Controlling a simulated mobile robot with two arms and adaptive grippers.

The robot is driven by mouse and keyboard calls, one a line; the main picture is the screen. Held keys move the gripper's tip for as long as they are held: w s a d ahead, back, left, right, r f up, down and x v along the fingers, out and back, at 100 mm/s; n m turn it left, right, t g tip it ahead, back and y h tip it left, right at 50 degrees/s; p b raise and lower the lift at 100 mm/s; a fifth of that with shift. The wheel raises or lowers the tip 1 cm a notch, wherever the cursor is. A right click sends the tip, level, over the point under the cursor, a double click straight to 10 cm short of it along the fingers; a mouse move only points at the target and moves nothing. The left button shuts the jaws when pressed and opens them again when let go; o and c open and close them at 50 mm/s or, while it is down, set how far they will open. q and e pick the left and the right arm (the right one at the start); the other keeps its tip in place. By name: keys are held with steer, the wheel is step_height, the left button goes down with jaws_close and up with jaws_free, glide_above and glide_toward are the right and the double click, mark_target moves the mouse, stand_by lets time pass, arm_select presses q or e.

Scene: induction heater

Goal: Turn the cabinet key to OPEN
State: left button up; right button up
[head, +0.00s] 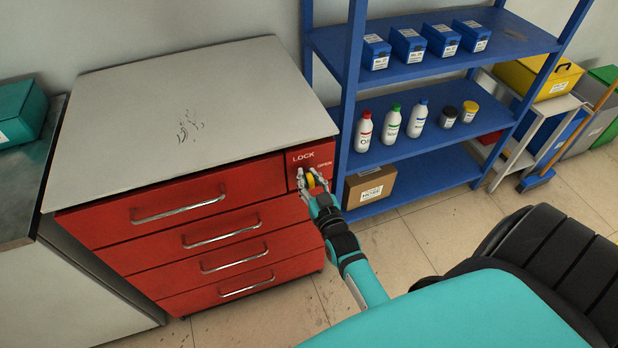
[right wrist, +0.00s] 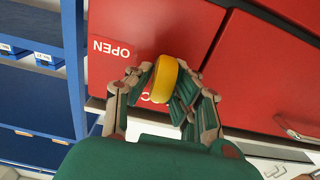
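The yellow cabinet key (head: 311,181) sits on the front of the red cabinet (head: 215,190), at its upper right corner. White LOCK and OPEN lettering is printed above and beside it. My right gripper (head: 312,182) is at the key. In the right wrist view, the key (right wrist: 164,79) stands between the two fingers of the gripper (right wrist: 165,88), which appear closed against its sides. The OPEN label (right wrist: 112,49) is clear there; another white label is mostly hidden behind the fingers. I cannot tell the key's exact angle. My left gripper is not in view.
A blue shelf (head: 430,165) with bottles, jars and blue boxes stands right of the cabinet, close to my right arm. A cardboard box (head: 370,187) is on its bottom level. Cabinet drawers with metal handles (head: 180,209) are shut.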

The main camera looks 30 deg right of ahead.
steer(key=shift+m, duration=0.3)
jaws_close()
steer(key=m, duration=0.2)
steer(key=shift+d+m+p, duration=0.1)
steer(key=shift+m+p, duration=0.3)
steer(key=m, duration=0.4)
steer(key=shift+d+f+m, duration=0.1)
steer(key=shift+m, duration=0.2)
steer(key=m, duration=0.4)
steer(key=shift+s+d+f+b, duration=0.1)
steer(key=shift+f+b, duration=0.05)
steer(key=shift+b, duration=0.15)
steer(key=m, duration=0.3)
steer(key=m+b, duration=0.1)
steer(key=m, duration=0.1)
steer(key=shift+f+m, duration=0.2)
steer(key=shift+m, duration=0.2)
steer(key=o, duration=0.7)
jaws_free()
steer(key=shift+o, duration=0.2)
